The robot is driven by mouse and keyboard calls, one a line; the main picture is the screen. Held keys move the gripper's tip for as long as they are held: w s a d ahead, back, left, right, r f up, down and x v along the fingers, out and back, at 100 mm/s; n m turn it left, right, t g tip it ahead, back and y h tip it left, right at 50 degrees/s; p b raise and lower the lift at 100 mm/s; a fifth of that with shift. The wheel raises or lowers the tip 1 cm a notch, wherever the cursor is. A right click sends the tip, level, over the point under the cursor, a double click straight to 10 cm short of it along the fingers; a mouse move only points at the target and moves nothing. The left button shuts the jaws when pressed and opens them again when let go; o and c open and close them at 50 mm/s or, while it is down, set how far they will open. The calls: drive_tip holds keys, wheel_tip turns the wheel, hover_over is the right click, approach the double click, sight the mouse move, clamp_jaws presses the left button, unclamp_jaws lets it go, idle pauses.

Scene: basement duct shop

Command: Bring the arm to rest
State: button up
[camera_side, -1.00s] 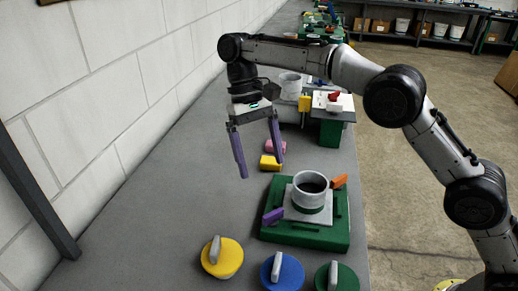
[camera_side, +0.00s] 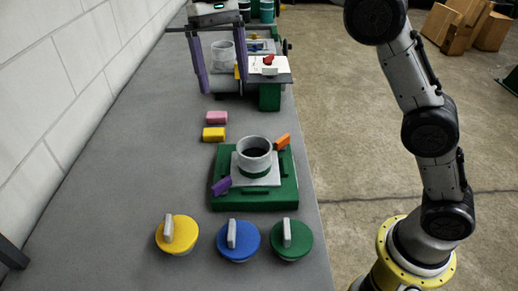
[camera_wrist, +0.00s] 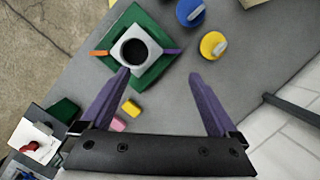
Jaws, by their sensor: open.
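My gripper (camera_side: 224,84) is at the top of the side view, with its two purple fingers spread and pointing down. A grey ring-shaped collar (camera_side: 254,152) stands upright on a green fixture (camera_side: 255,200) with a light plate, an orange tab and a purple tab. The gripper is apart from it.
Yellow (camera_side: 177,235), blue (camera_side: 238,241) and green (camera_side: 291,240) handled lids line the near bench. Pink (camera_side: 217,117) and yellow (camera_side: 214,134) blocks lie behind the fixture. A grey cup (camera_side: 222,52) and a stand with a red-topped item (camera_side: 268,68) are farther back. The left bench is clear.

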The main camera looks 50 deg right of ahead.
drive_tip(key=s+d+r+m+t, duration=0.1)
drive_tip(key=s+d+r+t, duration=0.15)
drive_tip(key=s+d, duration=0.4)
drive_tip(key=s+d+r+t, duration=0.2)
drive_tip(key=s+d+r, duration=0.15)
drive_tip(key=s, duration=0.65)
drive_tip(key=s+d+f+n+t, duration=0.1)
drive_tip(key=s+f, duration=0.3)
drive_tip(key=f, duration=0.4)
drive_tip(key=s+d+f+n+t, duration=0.1)
drive_tip(key=s+d+f, duration=0.3)
drive_tip(key=f, duration=0.4)
drive_tip(key=shift+s+t+h, duration=0.4)
drive_tip(key=shift+s+t, duration=0.3)
drive_tip(key=shift+t, duration=0.15)
